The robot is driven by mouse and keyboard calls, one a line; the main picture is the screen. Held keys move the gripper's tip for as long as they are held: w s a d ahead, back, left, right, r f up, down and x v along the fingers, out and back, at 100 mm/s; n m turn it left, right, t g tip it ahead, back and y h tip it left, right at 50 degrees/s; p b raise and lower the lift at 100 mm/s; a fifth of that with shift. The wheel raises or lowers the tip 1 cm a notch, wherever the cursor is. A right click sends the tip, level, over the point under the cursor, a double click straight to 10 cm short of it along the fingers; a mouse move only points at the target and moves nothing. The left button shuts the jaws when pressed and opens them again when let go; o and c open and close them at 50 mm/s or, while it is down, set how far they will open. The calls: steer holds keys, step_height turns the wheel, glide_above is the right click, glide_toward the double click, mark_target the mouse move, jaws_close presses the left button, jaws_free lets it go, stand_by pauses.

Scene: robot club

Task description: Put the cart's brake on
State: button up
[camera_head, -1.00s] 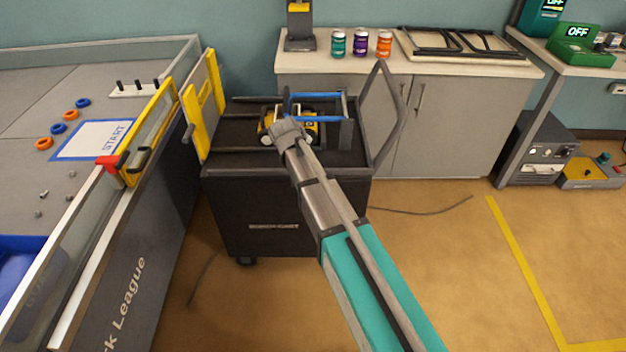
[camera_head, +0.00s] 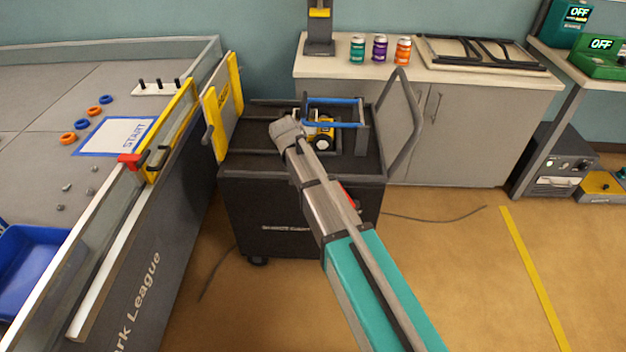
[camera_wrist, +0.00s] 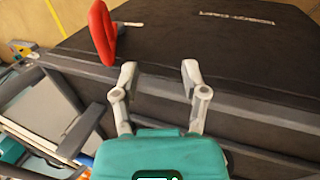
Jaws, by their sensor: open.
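The dark cart (camera_head: 255,215) stands between the field table and the cabinet, its labelled front towards me. A red lever (camera_wrist: 103,32), which looks like the brake, sticks out from the cart's front in the wrist view, left of my fingers. A small part of this red lever (camera_head: 348,195) shows beside my arm in the head view; the rest is hidden. My gripper (camera_wrist: 159,75) is open and empty, its two pale fingers over the cart's front near the edge of its top. The lever is apart from the fingers. My arm hides the gripper in the head view.
A yellow-wheeled robot (camera_head: 322,140) and a blue-barred frame (camera_head: 335,101) are on the cart top. A yellow-edged gate (camera_head: 222,107) stands close at left, a grey handle frame (camera_head: 413,120) at right. Open floor (camera_head: 460,270) lies right of the cart.

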steer(key=a+r+p, duration=0.3)
steer(key=a, duration=0.4)
steer(key=shift+s+a+r+p, duration=0.15)
steer(key=shift+a+r+p, duration=0.15)
steer(key=shift+r, duration=0.1)
stand_by(0.7)
stand_by(0.6)
steer(key=s+d+y, duration=0.1)
steer(key=s+d, duration=0.4)
steer(key=d, duration=0.6)
steer(key=s+d+f+y, duration=0.15)
steer(key=s+d, duration=0.35)
steer(key=d, duration=0.6)
steer(key=s+d+y, duration=0.1)
steer(key=s+d, duration=0.4)
steer(key=d, duration=0.5)
step_height(320, 180, up, 21)
steer(key=p, duration=2.1)
steer(key=shift+d+r+m, duration=0.2)
steer(key=shift+d+m, duration=0.1)
steer(key=shift+m, duration=0.1)
steer(key=shift+w, duration=0.1)
